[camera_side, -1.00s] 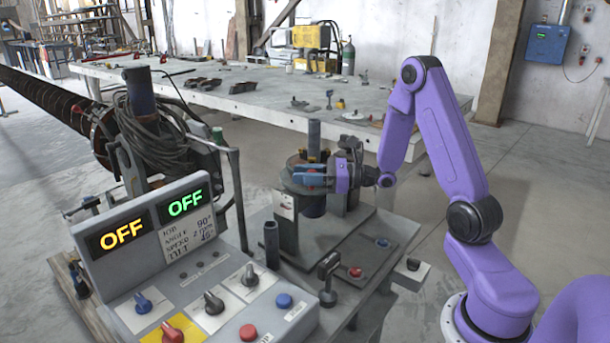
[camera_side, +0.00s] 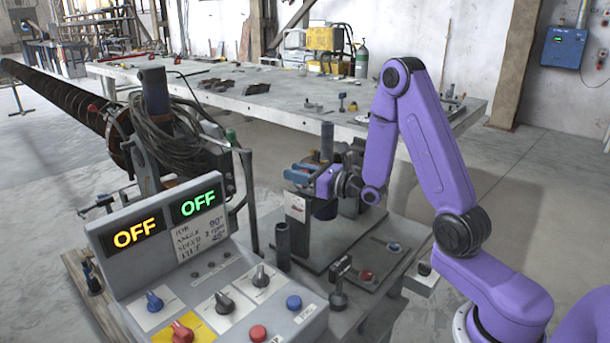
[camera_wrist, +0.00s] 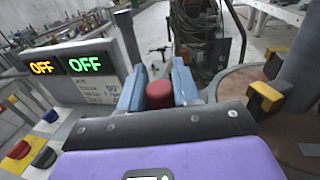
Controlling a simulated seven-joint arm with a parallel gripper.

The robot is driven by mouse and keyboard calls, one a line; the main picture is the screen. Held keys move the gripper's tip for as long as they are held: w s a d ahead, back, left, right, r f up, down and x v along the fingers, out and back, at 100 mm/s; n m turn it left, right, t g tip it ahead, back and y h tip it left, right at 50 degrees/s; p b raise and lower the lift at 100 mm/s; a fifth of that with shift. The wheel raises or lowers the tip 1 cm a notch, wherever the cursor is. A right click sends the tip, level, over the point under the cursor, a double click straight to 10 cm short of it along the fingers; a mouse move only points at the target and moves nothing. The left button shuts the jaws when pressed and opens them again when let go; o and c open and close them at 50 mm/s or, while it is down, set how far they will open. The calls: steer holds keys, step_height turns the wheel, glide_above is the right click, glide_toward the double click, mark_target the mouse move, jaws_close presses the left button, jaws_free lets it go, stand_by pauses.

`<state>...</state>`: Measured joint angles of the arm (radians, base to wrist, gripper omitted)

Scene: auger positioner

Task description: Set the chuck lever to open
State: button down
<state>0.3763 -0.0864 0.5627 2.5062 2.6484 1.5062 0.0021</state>
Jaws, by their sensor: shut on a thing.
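My gripper (camera_side: 299,174) has blue fingers and stands over the small machine table, left of the upright dark post (camera_side: 327,140). In the wrist view, my gripper (camera_wrist: 158,82) is shut on a red knob (camera_wrist: 159,94), which sits between the two blue fingers. The knob looks like the grip of the chuck lever; the lever's arm is hidden below my gripper. The chuck (camera_wrist: 236,84), a brown round plate with a yellow-tipped jaw block (camera_wrist: 265,93), lies right of the fingers in the wrist view. In the side view my gripper and wrist hide most of the chuck.
A control console (camera_side: 215,250) with two OFF displays, knobs and buttons stands at the front left. A short dark post (camera_side: 282,243) and a small lever (camera_side: 338,285) rise from the front. A long workbench (camera_side: 250,98) runs behind.

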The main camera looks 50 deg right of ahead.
steer(key=shift+w+m+h, duration=1.2)
steer(key=shift+w+h, duration=0.25)
steer(key=shift+h, duration=0.65)
steer(key=shift+w, duration=0.15)
steer(key=c, duration=0.9)
jaws_free()
steer(key=shift+s+a, duration=0.1)
steer(key=shift+s, duration=3.65)
